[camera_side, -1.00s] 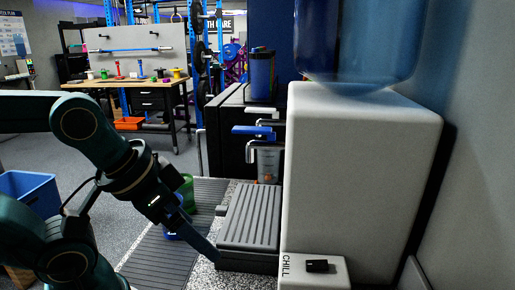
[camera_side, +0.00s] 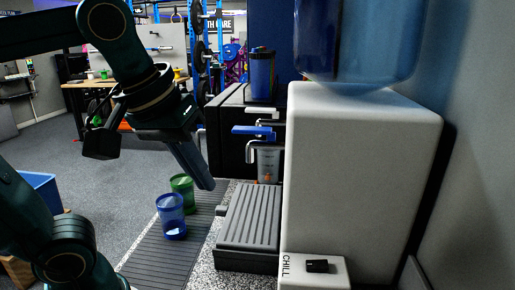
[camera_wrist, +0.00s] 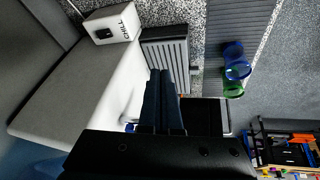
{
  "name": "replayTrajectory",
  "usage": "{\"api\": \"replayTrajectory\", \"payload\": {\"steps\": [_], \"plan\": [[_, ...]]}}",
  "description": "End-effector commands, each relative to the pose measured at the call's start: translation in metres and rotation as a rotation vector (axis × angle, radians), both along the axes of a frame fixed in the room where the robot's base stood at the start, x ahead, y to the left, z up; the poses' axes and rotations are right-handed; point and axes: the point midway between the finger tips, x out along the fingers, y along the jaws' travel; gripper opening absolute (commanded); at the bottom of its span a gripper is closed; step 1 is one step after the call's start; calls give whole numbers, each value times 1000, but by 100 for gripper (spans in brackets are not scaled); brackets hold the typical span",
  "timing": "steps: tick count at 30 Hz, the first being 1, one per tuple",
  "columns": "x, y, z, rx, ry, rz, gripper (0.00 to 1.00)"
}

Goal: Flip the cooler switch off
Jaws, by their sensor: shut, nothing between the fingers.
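The white water cooler (camera_side: 355,170) stands at the right in the side view, and its white body (camera_wrist: 85,85) slants across the left of the wrist view. A small black switch (camera_side: 317,266) sits on the white box marked CHILL at the cooler's front; it also shows in the wrist view (camera_wrist: 103,33). I cannot tell its setting. My gripper (camera_side: 207,184) is shut and empty, pointing down to the right, left of the cooler and apart from it. In the wrist view its fingers (camera_wrist: 162,75) reach toward the grey drip tray (camera_wrist: 168,50).
A blue cup (camera_side: 171,214) and a green cup (camera_side: 183,186) stand on the ribbed dark mat left of the drip tray (camera_side: 247,228). A blue-handled tap (camera_side: 254,131) hangs over a clear cup (camera_side: 268,163). A blue bin (camera_side: 38,186) is at the left.

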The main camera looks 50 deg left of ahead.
Motion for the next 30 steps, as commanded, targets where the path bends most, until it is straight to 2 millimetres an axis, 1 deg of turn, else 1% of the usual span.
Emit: {"api": "replayTrajectory", "payload": {"steps": [1, 6, 10, 15, 23, 26, 30], "plan": [[7, -2, 8, -7, 6, 27, 0], [26, -8, 30, -31, 23, 129, 0], [42, -16, 42, -44, 35, 198, 0], [61, -30, 51, -57, 50, 276, 0], [87, -57, 52, -63, 68, 361, 0], [96, -72, 47, -62, 76, 378, 0], [108, -94, 35, -50, 90, 378, 0]]}}
